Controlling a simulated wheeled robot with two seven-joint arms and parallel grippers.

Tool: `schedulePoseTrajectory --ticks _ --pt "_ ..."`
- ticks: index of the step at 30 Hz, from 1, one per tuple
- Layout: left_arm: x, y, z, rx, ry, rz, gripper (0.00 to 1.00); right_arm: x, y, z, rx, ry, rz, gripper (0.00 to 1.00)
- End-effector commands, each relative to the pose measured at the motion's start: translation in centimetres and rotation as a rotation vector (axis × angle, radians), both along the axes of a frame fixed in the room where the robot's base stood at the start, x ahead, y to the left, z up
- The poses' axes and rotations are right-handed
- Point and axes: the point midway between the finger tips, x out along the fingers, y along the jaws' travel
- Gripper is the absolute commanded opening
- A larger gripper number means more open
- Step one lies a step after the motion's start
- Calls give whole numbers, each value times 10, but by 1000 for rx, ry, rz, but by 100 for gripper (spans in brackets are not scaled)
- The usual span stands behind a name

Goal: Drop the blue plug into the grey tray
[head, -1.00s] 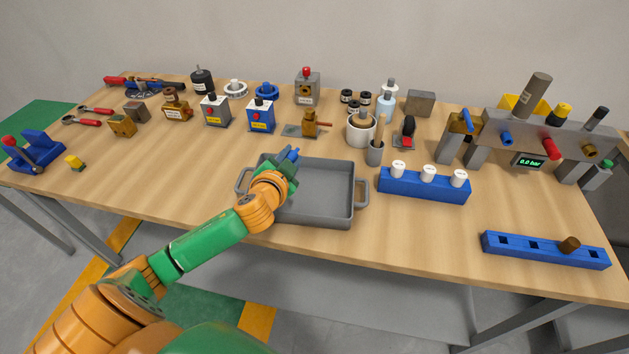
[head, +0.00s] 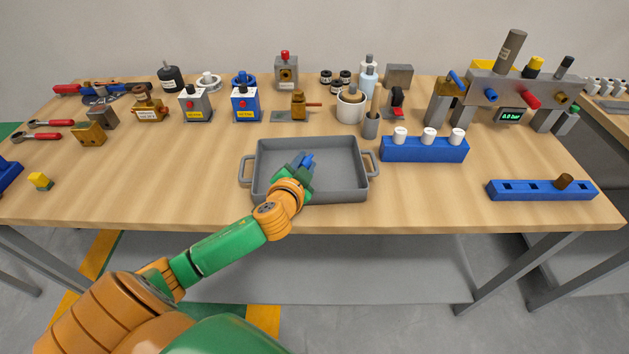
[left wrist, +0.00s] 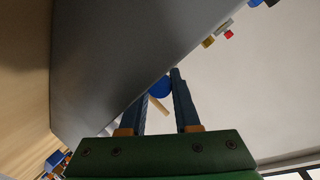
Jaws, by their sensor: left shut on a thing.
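The grey tray (head: 342,172) stands near the front middle of the table, with a handle at each side. My left gripper (head: 304,163) is over the tray, around its middle, with my wrist crossing the front rim. It is shut on the blue plug (head: 308,159), which shows only as a small blue bit at the fingertips. In the left wrist view the plug (left wrist: 160,87) is a round blue piece between the fingertips, partly hidden by them. A grey surface, likely the tray, fills the left of that view. My right gripper is not in view.
A blue rack (head: 541,190) lies at the front right. Valves and a pump row line the back.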

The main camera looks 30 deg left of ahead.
Motion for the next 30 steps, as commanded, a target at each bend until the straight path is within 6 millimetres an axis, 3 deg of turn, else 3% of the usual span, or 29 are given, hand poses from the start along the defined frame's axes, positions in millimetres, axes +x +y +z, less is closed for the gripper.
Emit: schedulePoseTrajectory --ticks 6,7,10,20,30 --pt "0 0 1 0 0 0 0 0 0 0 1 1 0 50" --pt "0 0 1 0 0 0 39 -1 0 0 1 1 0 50" --pt "0 0 1 0 0 0 66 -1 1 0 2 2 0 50" --pt "-2 -1 -1 -1 3 0 66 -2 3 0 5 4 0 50" --pt "-47 -16 15 -2 -1 -2 66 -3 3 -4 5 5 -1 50"
